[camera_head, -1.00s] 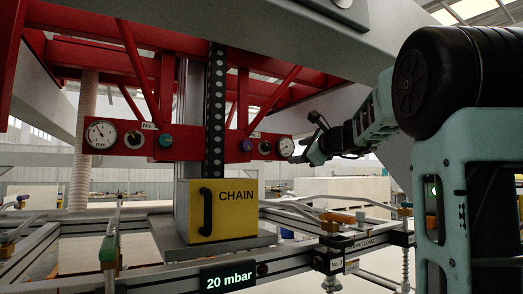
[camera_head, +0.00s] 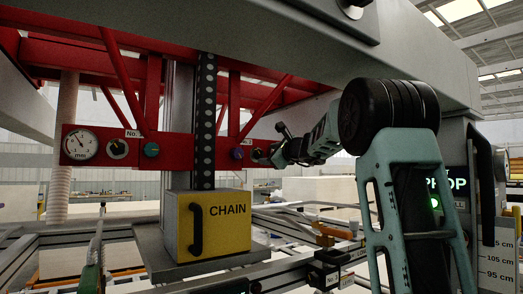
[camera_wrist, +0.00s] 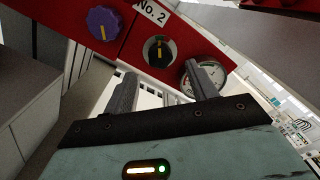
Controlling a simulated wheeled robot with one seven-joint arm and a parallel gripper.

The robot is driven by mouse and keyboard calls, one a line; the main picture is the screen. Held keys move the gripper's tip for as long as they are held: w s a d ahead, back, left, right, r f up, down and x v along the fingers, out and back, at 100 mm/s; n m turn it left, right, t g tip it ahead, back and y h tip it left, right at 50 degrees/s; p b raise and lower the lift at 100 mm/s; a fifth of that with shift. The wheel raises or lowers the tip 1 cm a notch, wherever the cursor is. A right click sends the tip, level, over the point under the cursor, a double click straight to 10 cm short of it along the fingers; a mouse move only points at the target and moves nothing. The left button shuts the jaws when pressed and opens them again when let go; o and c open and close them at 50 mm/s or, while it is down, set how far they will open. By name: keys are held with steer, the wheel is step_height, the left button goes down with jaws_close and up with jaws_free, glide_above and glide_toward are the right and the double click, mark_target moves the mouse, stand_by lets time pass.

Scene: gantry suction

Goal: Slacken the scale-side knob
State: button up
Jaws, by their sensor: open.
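The purple knob (camera_head: 237,154) is on the red beam's right panel. It also shows in the wrist view (camera_wrist: 104,22), upper left, with a yellow mark. A teal knob (camera_head: 151,150) is on the left panel. A white centimetre scale (camera_head: 496,263) stands at the far right, so the purple knob is the nearer one to it. My gripper (camera_wrist: 165,80) is open and empty. Its fingers point at the panel below a black rotary switch (camera_wrist: 159,51) with a yellow pointer. The purple knob lies up and left of the fingers, apart from them.
A round gauge (camera_wrist: 215,77) is partly hidden behind my right finger. A No. 2 label (camera_wrist: 151,12) sits above the switch. The perforated chain strip (camera_head: 205,120) runs left of the purple knob, above the yellow CHAIN box (camera_head: 213,224).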

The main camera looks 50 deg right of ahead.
mark_target(260, 155)
steer(key=shift+p+x, duration=0.9)
steer(key=shift+x, duration=1.85)
steer(key=c, duration=1)
